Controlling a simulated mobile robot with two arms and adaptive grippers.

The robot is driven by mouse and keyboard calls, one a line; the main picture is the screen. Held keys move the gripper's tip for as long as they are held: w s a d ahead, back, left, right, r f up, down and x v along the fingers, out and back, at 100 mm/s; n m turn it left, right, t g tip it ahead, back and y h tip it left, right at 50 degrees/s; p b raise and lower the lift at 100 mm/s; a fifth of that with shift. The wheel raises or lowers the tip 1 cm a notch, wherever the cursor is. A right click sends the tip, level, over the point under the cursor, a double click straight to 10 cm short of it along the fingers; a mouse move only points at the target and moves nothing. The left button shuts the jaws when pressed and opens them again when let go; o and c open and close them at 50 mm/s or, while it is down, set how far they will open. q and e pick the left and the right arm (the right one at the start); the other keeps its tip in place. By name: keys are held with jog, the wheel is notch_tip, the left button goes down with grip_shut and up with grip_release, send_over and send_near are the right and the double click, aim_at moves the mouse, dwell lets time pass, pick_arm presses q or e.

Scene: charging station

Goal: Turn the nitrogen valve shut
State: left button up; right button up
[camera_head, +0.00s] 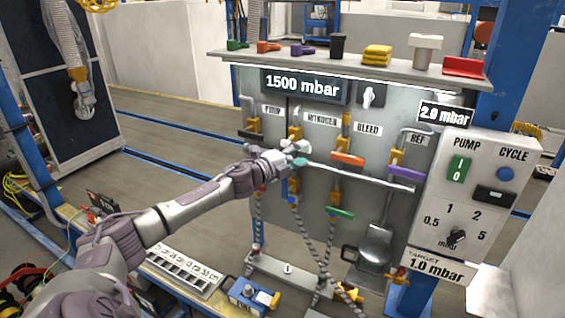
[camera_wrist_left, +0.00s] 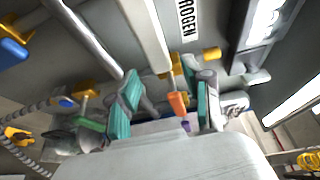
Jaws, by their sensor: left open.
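The NITROGEN label (camera_head: 322,120) is on the grey valve panel, and part of it shows in the left wrist view (camera_wrist_left: 187,18). My left gripper (camera_head: 297,155) is in front of the pipe to the left of this label and covers part of it. A yellow fitting (camera_head: 295,132) shows just above the gripper. I cannot make out the nitrogen valve's handle or whether the gripper touches it. In the left wrist view, the teal-padded fingers (camera_wrist_left: 164,105) are apart, with orange and purple handles visible in the gap, farther off. My right gripper is not in view.
Right of my gripper are the orange handle (camera_head: 347,159) and purple handle (camera_head: 405,173); a green handle (camera_head: 340,212) is lower. A shelf (camera_head: 340,62) overhangs the panel. A control box (camera_head: 463,205) stands at right. A pressure display (camera_head: 303,86) reads 1500 mbar.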

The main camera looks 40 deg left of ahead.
pick_arm(q)
jog(key=s+a, duration=0.1)
jog(key=s, duration=0.7)
jog(key=shift+a, duration=0.15)
jog(key=shift+s+f, duration=0.1)
dwell(0.4)
